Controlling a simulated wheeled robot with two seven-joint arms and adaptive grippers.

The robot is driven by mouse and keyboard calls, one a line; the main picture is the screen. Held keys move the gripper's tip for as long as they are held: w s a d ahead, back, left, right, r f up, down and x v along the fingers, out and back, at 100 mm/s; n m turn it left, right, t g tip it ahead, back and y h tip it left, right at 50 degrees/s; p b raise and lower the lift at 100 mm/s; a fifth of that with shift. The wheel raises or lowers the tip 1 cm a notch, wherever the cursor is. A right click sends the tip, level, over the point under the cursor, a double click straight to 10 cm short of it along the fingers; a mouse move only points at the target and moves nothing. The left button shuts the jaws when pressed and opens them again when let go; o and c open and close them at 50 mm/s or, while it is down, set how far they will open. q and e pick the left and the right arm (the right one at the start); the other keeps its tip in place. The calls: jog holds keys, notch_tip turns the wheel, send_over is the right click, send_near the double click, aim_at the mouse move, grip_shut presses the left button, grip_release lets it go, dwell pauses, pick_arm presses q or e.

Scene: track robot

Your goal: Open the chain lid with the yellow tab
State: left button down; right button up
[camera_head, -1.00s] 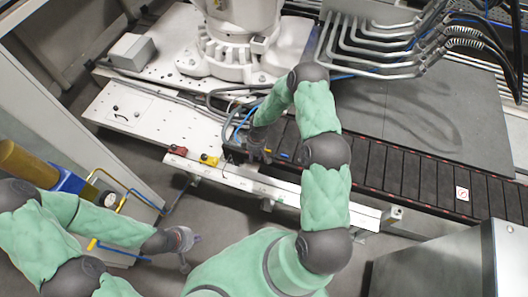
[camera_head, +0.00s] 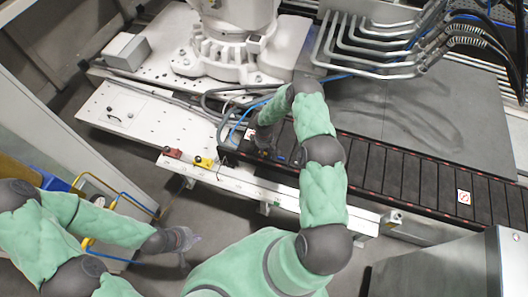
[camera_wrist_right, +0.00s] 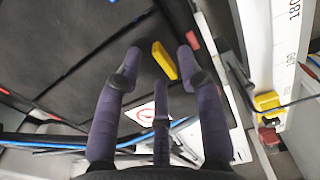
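The yellow tab (camera_wrist_right: 164,60) lies on the black chain lid (camera_wrist_right: 140,75) in the right wrist view. My right gripper (camera_wrist_right: 158,62) is over it, with its purple fingers spread on both sides of the tab and a third finger below it. The fingers look open; whether they touch the lid I cannot tell. In the head view, my right gripper (camera_head: 264,150) is at the left end of the dark segmented chain (camera_head: 410,177), and the tab is hidden there. My left gripper (camera_head: 184,243) hangs over the floor, away from the chain; its fingers are too small to read.
A white rail (camera_head: 300,192) runs along the chain's front, bearing a yellow block (camera_head: 203,162) and a red block (camera_head: 172,153). A white robot base (camera_head: 225,55) and bent grey pipes (camera_head: 370,50) stand behind. A metal cabinet (camera_head: 440,268) is at lower right.

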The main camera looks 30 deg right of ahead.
jog(key=shift+f, duration=0.55)
grip_shut()
jog(key=shift+r, duration=0.2)
